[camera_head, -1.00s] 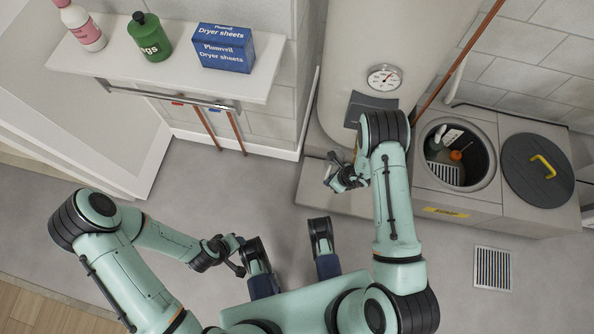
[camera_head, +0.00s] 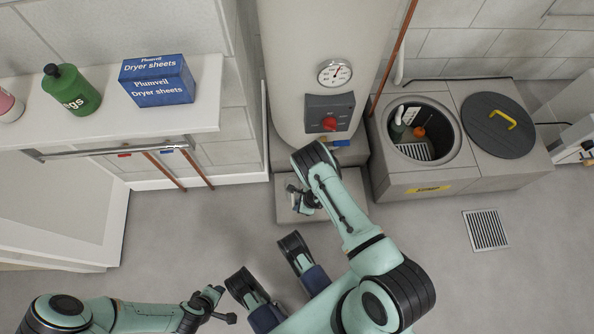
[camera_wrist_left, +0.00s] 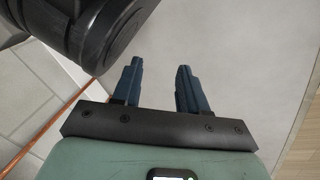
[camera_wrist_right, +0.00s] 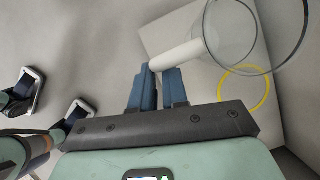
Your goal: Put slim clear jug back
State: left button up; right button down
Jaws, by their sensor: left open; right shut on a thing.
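My right gripper (camera_wrist_right: 160,88) is shut on the pale, rod-like handle of a clear vessel (camera_wrist_right: 233,35), seen in the right wrist view. The vessel looks like the slim clear jug; its round rim is cut off by the picture's edge. A yellow ring (camera_wrist_right: 266,90) shows beside or through the clear wall; I cannot tell whether it belongs to the vessel. In the head view the right gripper (camera_head: 301,201) is above the low step by the heater, and the jug cannot be made out. My left gripper (camera_wrist_left: 157,85) is open and empty over bare floor.
A tank (camera_head: 320,45) with a gauge and red knob stands on a low step (camera_head: 345,200). Right of it, a grey cabinet (camera_head: 400,188) has an open round well beside a dark lid (camera_head: 498,125). A wall shelf (camera_head: 208,95) holds bottles and a blue box (camera_head: 157,80).

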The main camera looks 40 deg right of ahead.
pick_arm(q)
jog(key=shift+g, duration=0.9)
jog(key=shift+s+a+f+b, duration=0.1)
jog(key=shift+s+f+b, duration=0.2)
jog(key=shift+s+f, duration=0.35)
jog(key=shift+s+a+f+b, duration=0.1)
jog(key=shift+s+f+b, duration=0.25)
jog(key=shift+s, duration=0.45)
jog(key=shift+s+a+f+b, duration=0.1)
jog(key=shift+s+f+b, duration=0.15)
jog(key=shift+s+f, duration=0.4)
pick_arm(e)
jog(key=shift+f, duration=2.55)
pick_arm(q)
jog(key=shift+s, duration=0.15)
pick_arm(e)
jog(key=shift+f, duration=0.1)
jog(key=c, duration=1.1)
grip_release()
jog(key=shift+c, duration=0.2)
